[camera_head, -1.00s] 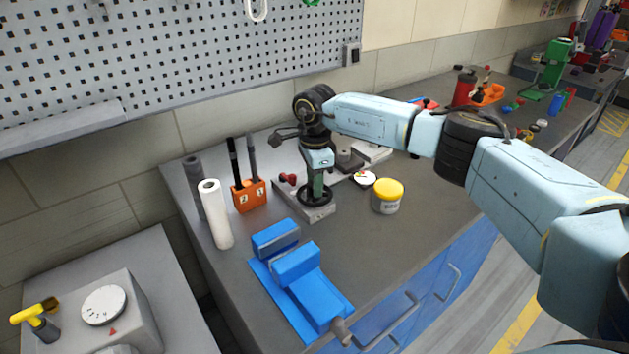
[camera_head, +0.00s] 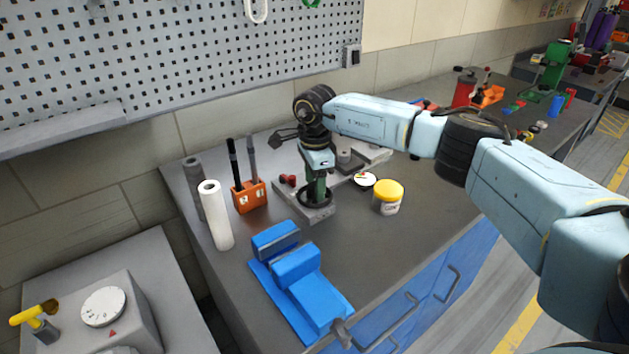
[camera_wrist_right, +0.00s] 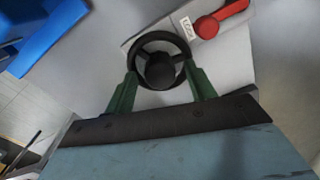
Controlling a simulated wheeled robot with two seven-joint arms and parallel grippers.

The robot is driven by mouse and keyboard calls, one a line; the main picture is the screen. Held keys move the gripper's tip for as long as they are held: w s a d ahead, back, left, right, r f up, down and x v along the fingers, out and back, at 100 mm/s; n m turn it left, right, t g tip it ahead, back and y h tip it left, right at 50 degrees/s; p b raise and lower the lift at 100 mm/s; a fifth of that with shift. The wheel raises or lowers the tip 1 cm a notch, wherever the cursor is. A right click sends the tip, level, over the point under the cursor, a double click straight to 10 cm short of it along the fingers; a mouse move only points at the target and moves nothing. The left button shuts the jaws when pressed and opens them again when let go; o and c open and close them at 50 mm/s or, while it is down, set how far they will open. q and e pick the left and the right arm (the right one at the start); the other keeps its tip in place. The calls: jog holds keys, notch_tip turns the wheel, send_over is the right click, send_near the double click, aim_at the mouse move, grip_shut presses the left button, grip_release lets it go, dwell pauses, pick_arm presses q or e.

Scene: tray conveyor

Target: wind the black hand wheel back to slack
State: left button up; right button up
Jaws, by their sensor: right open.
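The black hand wheel (camera_head: 317,200) sits on a grey base plate (camera_head: 321,212) on the workbench. In the right wrist view the wheel (camera_wrist_right: 160,38) shows its ring and a dark round hub. My right gripper (camera_head: 318,188) points down over the wheel, its wrist above it. In the right wrist view its green fingers (camera_wrist_right: 160,80) are apart, one at each side of the wheel, with the hub between them. I cannot tell whether they touch the rim. My left gripper is out of view.
A red lever (camera_wrist_right: 222,17) with a small label lies beside the wheel. A blue vise (camera_head: 297,265) stands in front, a yellow-lidded jar (camera_head: 387,197) at right. An orange holder (camera_head: 249,196) and a white roll (camera_head: 215,214) stand at left.

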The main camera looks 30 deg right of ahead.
notch_tip(320, 180, up, 13)
jog(key=shift+s+r, duration=0.15)
jog(key=shift+r+p, duration=0.1)
jog(key=shift+p, duration=0.2)
dwell(0.4)
